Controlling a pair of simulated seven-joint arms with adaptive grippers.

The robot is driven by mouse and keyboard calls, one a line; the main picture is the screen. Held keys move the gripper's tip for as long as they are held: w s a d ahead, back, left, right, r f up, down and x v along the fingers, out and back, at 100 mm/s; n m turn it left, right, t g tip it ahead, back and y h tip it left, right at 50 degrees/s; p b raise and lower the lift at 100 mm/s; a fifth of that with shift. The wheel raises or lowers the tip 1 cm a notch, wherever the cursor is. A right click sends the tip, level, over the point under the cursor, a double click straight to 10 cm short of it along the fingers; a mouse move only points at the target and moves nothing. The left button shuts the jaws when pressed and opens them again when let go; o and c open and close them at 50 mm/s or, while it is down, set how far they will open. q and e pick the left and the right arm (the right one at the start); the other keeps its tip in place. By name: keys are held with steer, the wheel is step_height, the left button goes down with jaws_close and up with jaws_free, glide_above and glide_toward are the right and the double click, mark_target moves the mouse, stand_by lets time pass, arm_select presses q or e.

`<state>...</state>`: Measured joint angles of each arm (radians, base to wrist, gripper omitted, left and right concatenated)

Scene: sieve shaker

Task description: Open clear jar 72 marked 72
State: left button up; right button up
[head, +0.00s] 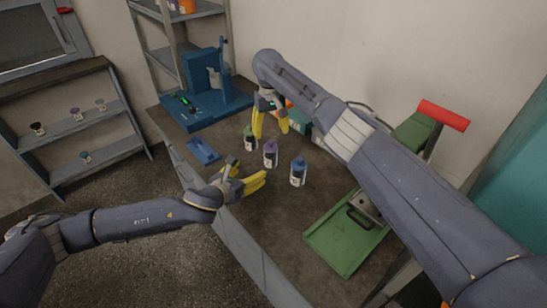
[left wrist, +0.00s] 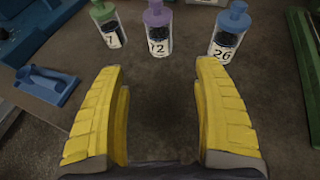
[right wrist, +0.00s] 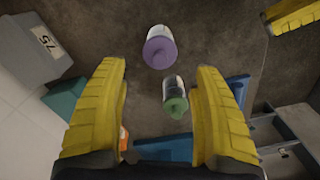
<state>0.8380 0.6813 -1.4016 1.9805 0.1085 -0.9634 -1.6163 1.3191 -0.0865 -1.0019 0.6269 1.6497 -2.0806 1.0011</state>
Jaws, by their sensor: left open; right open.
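The clear jar with a purple lid (head: 270,154) stands upright on the table between two others. In the left wrist view its label (left wrist: 158,48) reads like 72. It also shows in the right wrist view (right wrist: 160,47). My left gripper (head: 260,181) is open and empty, in front of the jars, with the purple-lidded jar beyond its fingertips. My right gripper (head: 270,127) is open and empty, above the table behind the jars, pointing down. Neither gripper touches the jar. Its lid is on.
A green-lidded jar (head: 249,138) and a blue-lidded jar marked 26 (head: 298,173) flank it. A blue holder (head: 203,151) lies left of them. A blue machine (head: 205,90) stands at the back left, and a green tray (head: 345,237) lies at the right. Table between tray and jars is clear.

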mark_target(268, 159)
arm_select(q)
steer(key=x, duration=1.7)
steer(key=shift+w+r, duration=0.1)
steer(key=shift+r, duration=0.05)
